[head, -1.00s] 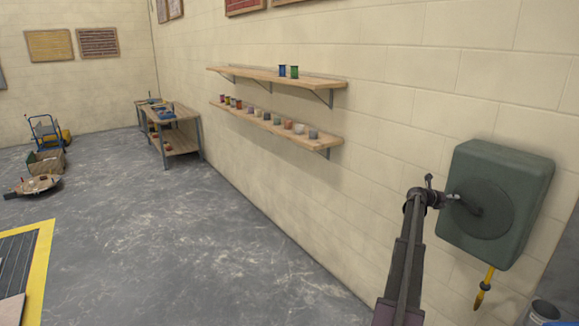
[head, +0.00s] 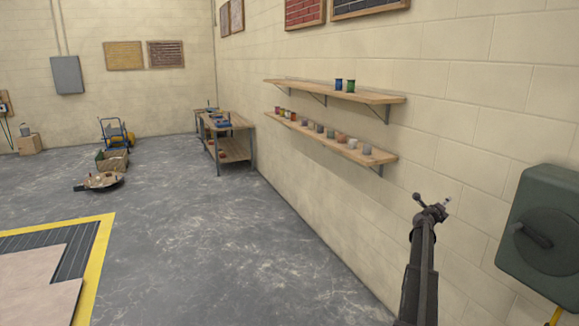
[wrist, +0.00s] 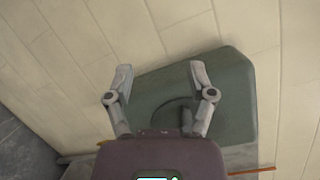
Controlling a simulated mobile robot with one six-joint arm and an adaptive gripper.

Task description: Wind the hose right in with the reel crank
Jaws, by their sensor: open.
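The green hose reel (head: 553,215) hangs on the wall at the right edge of the head view, partly cut off. Its dark crank (head: 536,236) sits on the round face; the crank also shows in the wrist view (wrist: 187,117). A short yellow piece of the hose (head: 556,315) shows under the reel, its lower end out of frame. My gripper (head: 447,201) is left of the reel in the head view, apart from the crank. In the wrist view my gripper (wrist: 161,70) has its fingers spread and empty, with the reel behind them.
Two wall shelves (head: 335,91) with several small pots are left of my arm. A workbench (head: 230,128) stands farther along the wall. A yellow-edged mat (head: 103,250) lies at left. The grey floor between is clear.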

